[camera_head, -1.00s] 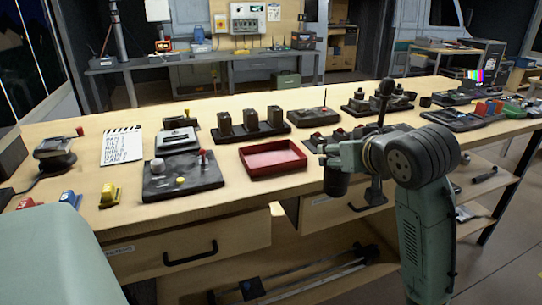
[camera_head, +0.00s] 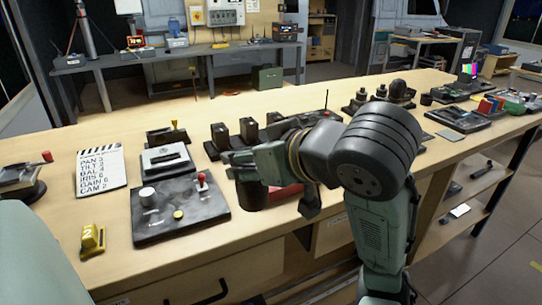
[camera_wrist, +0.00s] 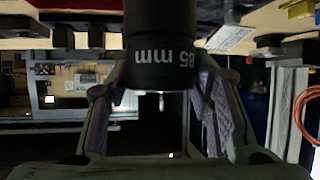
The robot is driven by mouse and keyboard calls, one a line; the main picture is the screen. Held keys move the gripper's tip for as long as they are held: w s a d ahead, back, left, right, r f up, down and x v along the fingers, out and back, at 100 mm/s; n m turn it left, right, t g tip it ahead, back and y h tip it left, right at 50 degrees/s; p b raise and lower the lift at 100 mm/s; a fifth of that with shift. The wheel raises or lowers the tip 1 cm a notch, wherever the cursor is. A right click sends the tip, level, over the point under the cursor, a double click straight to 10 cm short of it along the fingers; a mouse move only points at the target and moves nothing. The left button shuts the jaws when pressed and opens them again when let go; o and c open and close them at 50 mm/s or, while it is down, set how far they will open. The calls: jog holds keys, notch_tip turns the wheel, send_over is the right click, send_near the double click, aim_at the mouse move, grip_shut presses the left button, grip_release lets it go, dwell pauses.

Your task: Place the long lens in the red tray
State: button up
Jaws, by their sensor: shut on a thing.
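My gripper (camera_head: 238,166) is shut on a black lens (camera_wrist: 160,45) marked "85 mm", with one finger on each side of it in the wrist view. In the head view the lens (camera_head: 250,196) hangs upright below the gripper as a dark cylinder. It is over the table just left of the red tray (camera_head: 284,195). The tray is mostly hidden behind my gripper and arm; only a red strip of it shows. I cannot tell whether the lens overlaps the tray's left edge.
A dark control panel (camera_head: 180,208) with a red-topped stick stands left of the lens. Several upright dark blocks (camera_head: 249,130) stand behind the gripper. A clapper-style card (camera_head: 101,168) and a yellow block (camera_head: 92,240) lie further left.

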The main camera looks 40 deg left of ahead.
jog(key=w+a+f+p, duration=0.1)
jog(key=w+a+f, duration=0.1)
jog(key=w, duration=0.4)
jog(key=w+a+f+p, duration=0.1)
jog(key=w+a+f, duration=0.1)
jog(key=w+a, duration=0.2)
jog(key=shift+w+a+f, duration=0.3)
jog(key=shift+w+f, duration=0.05)
jog(key=shift+w, duration=0.5)
jog(key=shift+f, duration=0.25)
jog(key=o, duration=1.6)
jog(key=shift+c, duration=0.2)
